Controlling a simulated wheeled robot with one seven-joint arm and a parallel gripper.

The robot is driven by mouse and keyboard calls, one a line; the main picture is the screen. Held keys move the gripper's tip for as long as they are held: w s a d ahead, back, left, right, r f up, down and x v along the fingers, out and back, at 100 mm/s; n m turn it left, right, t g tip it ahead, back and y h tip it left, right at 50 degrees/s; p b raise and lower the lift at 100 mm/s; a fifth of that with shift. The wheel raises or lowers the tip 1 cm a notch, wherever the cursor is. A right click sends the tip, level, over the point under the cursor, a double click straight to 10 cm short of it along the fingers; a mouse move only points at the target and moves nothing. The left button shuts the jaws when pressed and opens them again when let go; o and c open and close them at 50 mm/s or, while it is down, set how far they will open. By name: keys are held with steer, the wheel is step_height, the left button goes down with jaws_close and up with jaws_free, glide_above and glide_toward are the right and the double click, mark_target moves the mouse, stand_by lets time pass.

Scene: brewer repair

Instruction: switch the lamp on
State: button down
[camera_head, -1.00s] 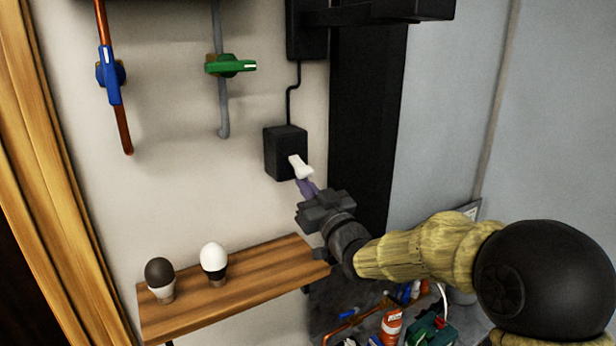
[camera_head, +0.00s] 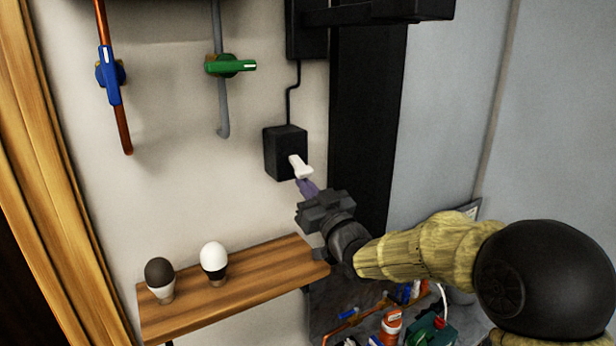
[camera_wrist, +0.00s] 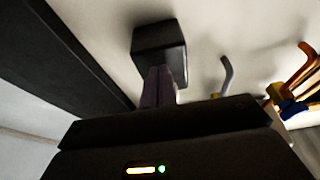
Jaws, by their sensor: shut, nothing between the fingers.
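A black switch box (camera_head: 279,150) is on the wall, with a white lever (camera_head: 299,167) sticking out of its front and tilted downward. A black cable runs up from the box to the black lamp mount (camera_head: 307,32). My gripper (camera_head: 304,184) is shut and empty, its purple fingertips at or just below the lever's end; I cannot tell whether they touch. In the wrist view the shut fingers (camera_wrist: 158,86) point at the box (camera_wrist: 159,42) and hide the lever.
A wooden shelf (camera_head: 245,274) below holds a dark bulb (camera_head: 160,278) and a white bulb (camera_head: 214,262). A blue-handled valve (camera_head: 110,76) and a green-handled valve (camera_head: 231,65) are on wall pipes at left. Bottles and tools (camera_head: 392,325) lie low at the bottom.

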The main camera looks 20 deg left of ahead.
mark_target(307, 175)
steer(key=shift+r+p, duration=0.3)
steer(key=shift+r, duration=0.35)
stand_by(0.4)
steer(key=shift+r, duration=0.55)
steer(key=shift+r+p, duration=0.35)
steer(key=shift+d+f, duration=0.1)
steer(key=shift+f, duration=0.05)
steer(key=shift+s+d+f+b, duration=0.1)
steer(key=shift+b, duration=0.3)
steer(key=shift+b+v, duration=1.35)
